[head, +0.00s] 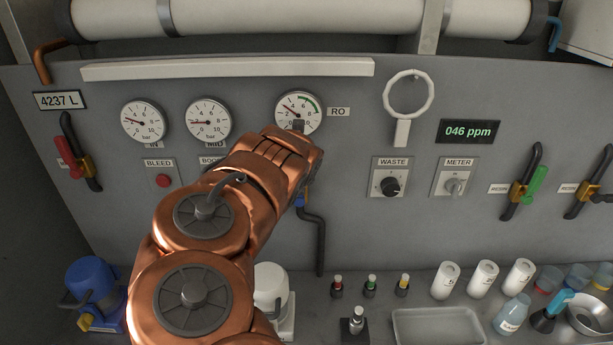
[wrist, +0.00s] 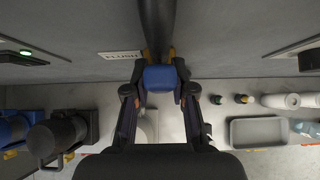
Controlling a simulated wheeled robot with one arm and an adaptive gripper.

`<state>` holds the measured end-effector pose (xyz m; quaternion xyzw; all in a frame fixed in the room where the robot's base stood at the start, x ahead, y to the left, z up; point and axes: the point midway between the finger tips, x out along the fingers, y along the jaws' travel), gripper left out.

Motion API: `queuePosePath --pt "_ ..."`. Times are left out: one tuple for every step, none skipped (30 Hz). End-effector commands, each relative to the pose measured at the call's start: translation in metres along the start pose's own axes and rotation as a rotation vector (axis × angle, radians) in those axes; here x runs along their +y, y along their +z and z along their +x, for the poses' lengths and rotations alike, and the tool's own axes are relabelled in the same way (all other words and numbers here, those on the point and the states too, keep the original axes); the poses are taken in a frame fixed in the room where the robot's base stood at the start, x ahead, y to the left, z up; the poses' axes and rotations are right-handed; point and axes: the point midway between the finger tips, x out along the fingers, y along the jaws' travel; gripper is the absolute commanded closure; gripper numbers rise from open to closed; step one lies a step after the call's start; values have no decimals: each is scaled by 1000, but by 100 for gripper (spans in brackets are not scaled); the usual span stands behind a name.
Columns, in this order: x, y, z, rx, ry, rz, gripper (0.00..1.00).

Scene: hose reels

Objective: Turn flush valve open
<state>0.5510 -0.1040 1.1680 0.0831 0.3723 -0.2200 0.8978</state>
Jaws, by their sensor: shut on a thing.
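The flush valve's blue handle (wrist: 160,78) is in the centre of the wrist view, in front of a dark vertical pipe (wrist: 157,25) with brass-coloured parts beside it. The FLUSH label (wrist: 119,55) is to its left. My gripper (wrist: 160,88) is shut on the blue handle, one finger on each side. In the head view my copper arm hides most of the valve. Only a bit of blue (head: 299,201) shows beside the arm, above the black pipe (head: 317,245).
The grey panel carries gauges (head: 143,121), a WASTE knob (head: 390,187), a METER knob (head: 454,186) and valves with red (head: 67,157) and green (head: 536,185) handles. Below, the bench holds white cartridges (head: 482,279), small bottles and a grey tray (head: 398,319).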

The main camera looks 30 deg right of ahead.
Motion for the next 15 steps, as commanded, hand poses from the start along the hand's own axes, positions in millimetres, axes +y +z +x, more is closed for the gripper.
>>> queuePosePath --pt "2 -2 1 5 2 -2 100" --pt "2 -2 1 5 2 -3 100" --pt "2 -2 1 5 2 -3 100" --pt "2 -2 1 5 2 -3 100" --pt "2 -2 1 5 2 -3 100" --pt "2 -2 1 5 1 -3 100" --pt "2 -2 1 6 2 -2 100" --pt "2 -2 1 6 2 -2 100" --pt "2 -2 1 6 2 -2 100" --pt "2 -2 1 6 2 -2 100" --pt "2 -2 1 6 2 -2 100" --pt "2 -2 1 6 2 -2 100" --pt "2 -2 1 7 2 -2 75" --pt "2 -2 1 7 2 -2 72" --pt "2 -2 1 6 2 -2 67"
